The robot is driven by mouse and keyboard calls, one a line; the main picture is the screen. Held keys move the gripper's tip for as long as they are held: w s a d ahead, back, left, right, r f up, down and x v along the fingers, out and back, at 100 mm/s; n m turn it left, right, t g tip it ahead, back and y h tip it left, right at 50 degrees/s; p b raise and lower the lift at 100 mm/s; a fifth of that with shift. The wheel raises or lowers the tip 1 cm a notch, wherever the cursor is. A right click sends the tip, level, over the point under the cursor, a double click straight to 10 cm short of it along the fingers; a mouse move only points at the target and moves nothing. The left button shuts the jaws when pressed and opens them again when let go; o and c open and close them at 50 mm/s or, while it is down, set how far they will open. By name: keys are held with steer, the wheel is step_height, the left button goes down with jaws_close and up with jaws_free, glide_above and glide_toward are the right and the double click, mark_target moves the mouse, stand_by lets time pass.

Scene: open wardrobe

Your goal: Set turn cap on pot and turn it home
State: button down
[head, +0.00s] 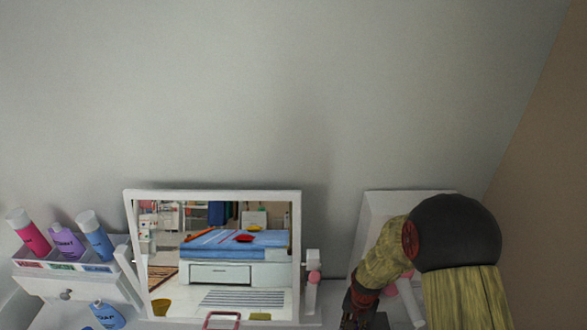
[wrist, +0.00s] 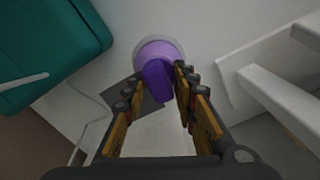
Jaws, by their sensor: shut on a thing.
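In the wrist view, the purple turn cap (wrist: 157,50) has a round top with a raised grip bar. My gripper (wrist: 160,84) is shut on the cap's grip bar, with one finger on each side. A pale grey round rim, which looks like the pot (wrist: 137,42), shows around the cap's far edge. Whether the cap is seated on it or held just above, I cannot tell. In the head view, my gripper (head: 362,312) is cut by the bottom edge, and the cap and pot are not visible there.
In the wrist view, a teal box (wrist: 50,42) stands at upper left and a white frame (wrist: 275,80) at right. In the head view, a mirror (head: 128,240) stands at centre, and a white rack (head: 60,282) with several bottles is at left.

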steer(key=m, duration=0.5)
steer(key=shift+s+d+f, duration=0.15)
steer(key=shift+d, duration=0.1)
steer(key=m, duration=0.6)
steer(key=shift+s+m, duration=0.2)
steer(key=shift+m, duration=0.2)
steer(key=c, duration=1.6)
jaws_free()
steer(key=shift+a, duration=0.4)
steer(key=shift+o, duration=0.6)
steer(key=shift+w+a, duration=0.1)
steer(key=shift+a, duration=0.05)
steer(key=shift+o, duration=1.2)
steer(key=shift+w+d, duration=0.1)
steer(key=shift+d, duration=0.3)
steer(key=shift+o, duration=0.3)
steer(key=shift+a, duration=0.1)
steer(key=shift+o, duration=1.1)
steer(key=shift+w, duration=0.1)
